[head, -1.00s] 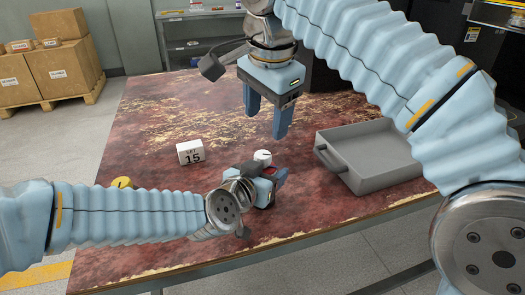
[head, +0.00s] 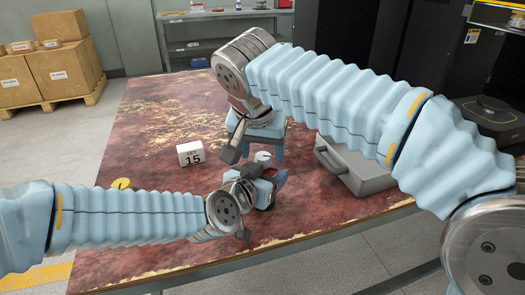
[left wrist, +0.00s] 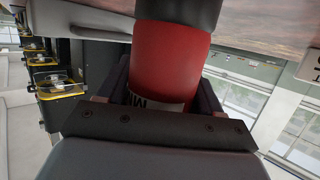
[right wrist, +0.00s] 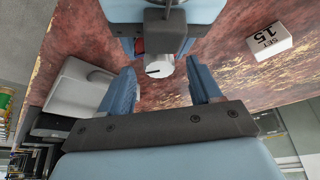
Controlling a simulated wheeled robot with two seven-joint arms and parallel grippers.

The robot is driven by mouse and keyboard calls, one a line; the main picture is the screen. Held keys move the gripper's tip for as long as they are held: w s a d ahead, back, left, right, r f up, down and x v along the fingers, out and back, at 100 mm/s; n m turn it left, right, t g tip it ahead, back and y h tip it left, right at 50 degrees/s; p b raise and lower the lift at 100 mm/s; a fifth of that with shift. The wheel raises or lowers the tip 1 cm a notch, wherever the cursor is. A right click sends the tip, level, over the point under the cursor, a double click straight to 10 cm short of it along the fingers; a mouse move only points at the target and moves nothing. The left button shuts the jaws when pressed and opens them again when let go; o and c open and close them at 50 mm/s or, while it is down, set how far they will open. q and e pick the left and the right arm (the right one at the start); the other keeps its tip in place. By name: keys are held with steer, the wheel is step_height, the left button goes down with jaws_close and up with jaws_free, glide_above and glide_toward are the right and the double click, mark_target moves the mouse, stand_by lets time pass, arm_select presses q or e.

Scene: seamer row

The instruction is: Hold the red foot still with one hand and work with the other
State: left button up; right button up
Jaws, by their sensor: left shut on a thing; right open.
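The red foot (left wrist: 172,62), a red cylinder with a black section and a partly hidden white label, fills the left wrist view. My left gripper (head: 272,184) is shut on it low over the table; in the head view the gripper mostly hides it. A white knob (right wrist: 160,66) with a dark mark lies just beyond my right gripper's fingers; it also shows in the head view (head: 263,157). My right gripper (right wrist: 162,84) is open, with the knob in line with the gap between its fingers. Contact is not visible.
A white card reading SET 15 (head: 191,153) stands on the worn red table (head: 150,115). A yellow round thing (head: 121,183) lies behind my left arm. The table's back left is clear.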

steer(key=shift+w+f, duration=0.25)
steer(key=shift+f, duration=0.25)
steer(key=shift+c, duration=0.3)
steer(key=c, duration=1)
